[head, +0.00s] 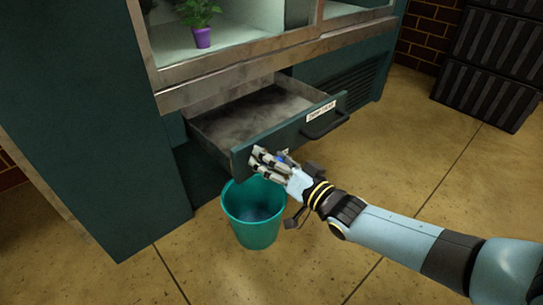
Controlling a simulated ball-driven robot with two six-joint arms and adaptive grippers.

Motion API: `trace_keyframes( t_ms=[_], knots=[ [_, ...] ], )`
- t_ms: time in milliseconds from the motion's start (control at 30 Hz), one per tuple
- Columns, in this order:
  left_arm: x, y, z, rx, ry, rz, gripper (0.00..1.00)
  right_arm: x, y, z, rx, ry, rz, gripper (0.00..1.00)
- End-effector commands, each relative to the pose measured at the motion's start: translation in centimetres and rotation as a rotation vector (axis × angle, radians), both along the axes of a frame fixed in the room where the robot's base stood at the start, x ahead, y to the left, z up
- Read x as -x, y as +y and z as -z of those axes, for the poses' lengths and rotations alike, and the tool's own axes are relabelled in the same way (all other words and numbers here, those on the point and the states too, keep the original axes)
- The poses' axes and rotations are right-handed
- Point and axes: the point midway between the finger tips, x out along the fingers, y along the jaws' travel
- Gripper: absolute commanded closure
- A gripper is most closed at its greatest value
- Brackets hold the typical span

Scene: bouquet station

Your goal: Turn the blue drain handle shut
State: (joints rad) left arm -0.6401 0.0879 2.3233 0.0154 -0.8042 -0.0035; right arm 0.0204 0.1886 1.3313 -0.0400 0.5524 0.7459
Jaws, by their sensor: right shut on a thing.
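The blue drain handle (281,157) shows as a small blue patch on the front of the open drawer (245,158), mostly hidden by my right gripper. My right gripper (262,160) is shut on the handle at the drawer front's left part. Its angle cannot be told. My left gripper is not in view.
A teal bucket (254,232) stands on the floor below the drawer front and my right gripper. The drawer has a dark pull (326,125) and a white label (321,111). A potted plant (202,37) stands in the cabinet above. Dark crates (490,85) stand at upper right. The floor at right is clear.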

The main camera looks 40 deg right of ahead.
Motion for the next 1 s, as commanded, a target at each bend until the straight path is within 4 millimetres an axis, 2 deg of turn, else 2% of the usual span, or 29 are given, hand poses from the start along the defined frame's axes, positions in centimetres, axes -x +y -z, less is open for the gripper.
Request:
trace_keyframes(
  t_ms=[700,1000],
  knots=[
    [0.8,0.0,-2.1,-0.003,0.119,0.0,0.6,0.0,-0.4,0.6,-0.671,0.055,0.0,0.64],
    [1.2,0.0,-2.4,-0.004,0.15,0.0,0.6,0.0,-0.5,0.8,-0.896,0.073,0.001,0.64]
  ],
)
